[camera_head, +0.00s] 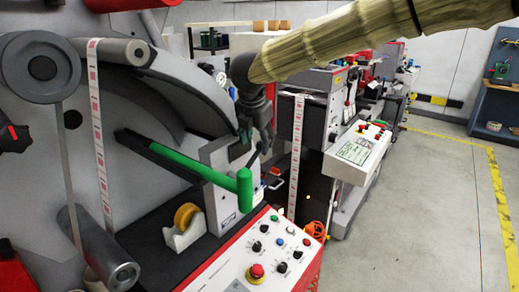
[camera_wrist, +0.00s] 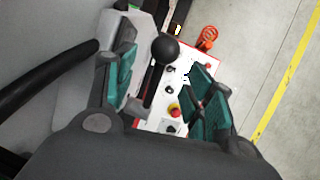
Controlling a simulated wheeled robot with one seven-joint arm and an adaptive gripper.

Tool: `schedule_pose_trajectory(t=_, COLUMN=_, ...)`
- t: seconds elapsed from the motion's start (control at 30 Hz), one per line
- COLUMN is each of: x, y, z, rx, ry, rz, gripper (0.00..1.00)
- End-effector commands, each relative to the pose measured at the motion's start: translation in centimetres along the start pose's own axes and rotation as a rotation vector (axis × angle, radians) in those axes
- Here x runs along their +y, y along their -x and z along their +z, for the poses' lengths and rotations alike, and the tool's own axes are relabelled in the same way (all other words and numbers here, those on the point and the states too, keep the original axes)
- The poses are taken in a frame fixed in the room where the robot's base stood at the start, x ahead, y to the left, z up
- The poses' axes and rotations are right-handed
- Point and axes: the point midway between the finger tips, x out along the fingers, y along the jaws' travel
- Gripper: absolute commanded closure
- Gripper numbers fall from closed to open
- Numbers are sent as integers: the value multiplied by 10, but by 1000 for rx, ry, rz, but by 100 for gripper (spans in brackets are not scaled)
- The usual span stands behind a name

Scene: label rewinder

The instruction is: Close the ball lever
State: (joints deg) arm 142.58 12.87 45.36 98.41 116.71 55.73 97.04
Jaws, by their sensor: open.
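The ball lever (camera_wrist: 164,50) shows in the wrist view as a black ball on a short dark rod. It lies between the two green-padded fingers of my gripper (camera_wrist: 165,72), with gaps visible on both sides. The fingers are spread and hold nothing. In the head view my gripper (camera_head: 257,135) hangs beside the machine's grey housing, above and behind the control panel. There the lever is mostly hidden by the fingers, and its exact angle is hard to tell.
The control panel (camera_head: 232,272) with a red button and knobs lies below, next to a yellow tape roll (camera_head: 186,216). A second machine (camera_head: 350,165) stands behind. The floor at right is clear.

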Motion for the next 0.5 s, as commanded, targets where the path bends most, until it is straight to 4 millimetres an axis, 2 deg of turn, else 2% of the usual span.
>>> schedule_pose_trajectory(t=0.3, x=-1, y=-44, z=1, rx=1, ry=0, rz=-1, gripper=46)
schedule_pose_trajectory(t=0.5, x=-2, y=-56, z=2, rx=-1, ry=-2, rz=0, gripper=46)
